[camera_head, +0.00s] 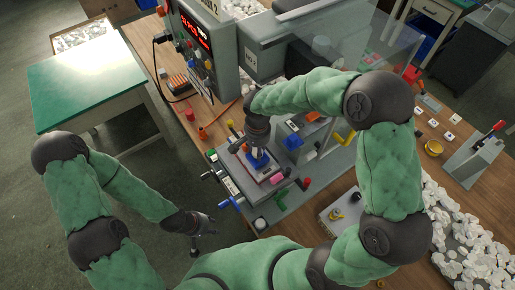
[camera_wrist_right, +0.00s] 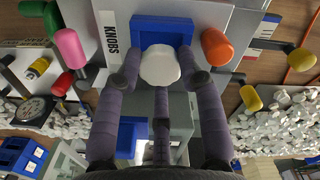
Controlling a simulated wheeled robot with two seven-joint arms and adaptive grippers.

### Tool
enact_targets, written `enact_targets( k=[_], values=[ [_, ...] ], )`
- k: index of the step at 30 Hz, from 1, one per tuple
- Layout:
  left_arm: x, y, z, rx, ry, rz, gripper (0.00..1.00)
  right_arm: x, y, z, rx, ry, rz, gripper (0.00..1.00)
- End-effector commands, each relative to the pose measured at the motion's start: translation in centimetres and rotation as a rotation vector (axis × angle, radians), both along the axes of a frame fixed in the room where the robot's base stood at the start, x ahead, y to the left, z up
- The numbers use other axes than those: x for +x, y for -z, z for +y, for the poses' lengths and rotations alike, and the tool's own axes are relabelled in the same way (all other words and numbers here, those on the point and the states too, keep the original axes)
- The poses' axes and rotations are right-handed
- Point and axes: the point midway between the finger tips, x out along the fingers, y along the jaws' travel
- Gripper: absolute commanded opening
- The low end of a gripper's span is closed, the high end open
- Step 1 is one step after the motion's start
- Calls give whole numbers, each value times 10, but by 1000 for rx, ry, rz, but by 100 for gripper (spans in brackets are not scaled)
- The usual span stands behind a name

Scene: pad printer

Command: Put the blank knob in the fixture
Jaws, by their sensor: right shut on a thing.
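The blank knob (camera_wrist_right: 159,66) is a white rounded piece held between the fingertips of my right gripper (camera_wrist_right: 160,80), which is shut on it. In the right wrist view it overlaps the edge of the blue fixture (camera_wrist_right: 160,30), beside a plate marked KNOBS. I cannot tell whether knob and fixture touch. In the head view my right gripper (camera_head: 256,142) points down over the blue fixture (camera_head: 258,159), and the knob is hidden there. My left gripper (camera_head: 200,243) hangs empty, fingers apart, left of the machine.
The pad printer's control box (camera_head: 200,45) stands behind the fixture. Coloured handles crowd the fixture, including an orange one (camera_wrist_right: 216,46) and a pink one (camera_wrist_right: 70,48). White parts fill a tray (camera_head: 470,235) at right. A green-topped table (camera_head: 85,83) stands at left.

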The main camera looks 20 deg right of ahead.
Motion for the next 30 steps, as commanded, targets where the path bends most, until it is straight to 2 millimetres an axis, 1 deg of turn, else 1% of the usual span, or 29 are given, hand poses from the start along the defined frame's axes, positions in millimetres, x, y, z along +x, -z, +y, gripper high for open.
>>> enact_targets(
  k=[8,22,30],
  values=[
    [0,1,0,0,0,0,40,0,1,0,0,0,0,23],
    [0,12,0,0,0,0,40,0,13,0,0,0,0,23],
    [0,12,0,0,0,0,40,0,13,0,0,0,0,23]
  ],
)
